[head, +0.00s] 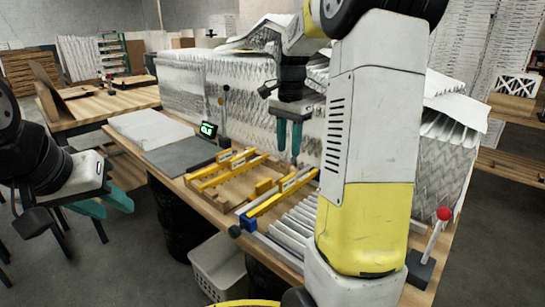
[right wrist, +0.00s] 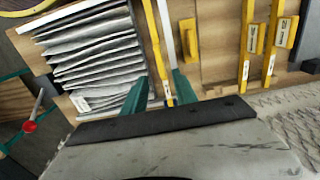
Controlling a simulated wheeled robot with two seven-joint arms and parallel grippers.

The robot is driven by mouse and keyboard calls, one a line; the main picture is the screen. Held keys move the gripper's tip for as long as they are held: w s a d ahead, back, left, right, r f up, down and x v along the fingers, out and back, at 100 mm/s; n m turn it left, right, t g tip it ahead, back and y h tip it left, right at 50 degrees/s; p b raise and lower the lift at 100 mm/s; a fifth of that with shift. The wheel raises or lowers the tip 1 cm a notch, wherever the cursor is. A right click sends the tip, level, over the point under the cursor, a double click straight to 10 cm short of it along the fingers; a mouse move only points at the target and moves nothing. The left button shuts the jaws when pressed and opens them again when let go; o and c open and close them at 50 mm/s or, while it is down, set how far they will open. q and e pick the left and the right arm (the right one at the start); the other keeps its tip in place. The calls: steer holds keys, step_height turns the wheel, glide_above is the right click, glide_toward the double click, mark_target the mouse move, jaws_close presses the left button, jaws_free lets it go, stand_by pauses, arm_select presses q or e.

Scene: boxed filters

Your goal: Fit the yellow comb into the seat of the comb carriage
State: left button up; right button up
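A long yellow bar (head: 283,193) with a pale label lies beside a pale rail at the pleated filter. It ends near a blue block (head: 249,224); this looks like the comb carriage. A short yellow block (head: 264,186) stands just left of it, also in the right wrist view (right wrist: 188,38). Which piece is the loose comb I cannot tell. My right gripper (head: 288,154) hangs fingers down above the bench, open. In the right wrist view its fingers (right wrist: 160,75) flank the bar's end (right wrist: 153,40), apart from it. My left gripper (head: 108,205) is open and empty, off the bench.
Two more labelled yellow bars (head: 222,172) lie on the wooden fixture left of the carriage. Pleated filter media (head: 298,228) lies right of it, with tall pleated stacks (head: 240,95) behind. A red-knobbed lever (head: 444,214) stands at right. A white crate (head: 218,268) is below the bench.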

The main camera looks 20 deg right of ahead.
steer(key=s+a+r+n+t, duration=0.1)
steer(key=s+a+n+t, duration=0.1)
steer(key=s, duration=0.4)
steer(key=s+a+r+n+t+y, duration=0.1)
steer(key=s+a+n+t, duration=0.1)
steer(key=s+a+n, duration=0.3)
steer(key=s+a+r+n+t+y, duration=0.1)
steer(key=s+a+n, duration=0.3)
steer(key=s, duration=0.5)
steer(key=shift+s+a+n+t, duration=0.25)
steer(key=shift+n+t, duration=0.35)
steer(key=shift+n, duration=0.2)
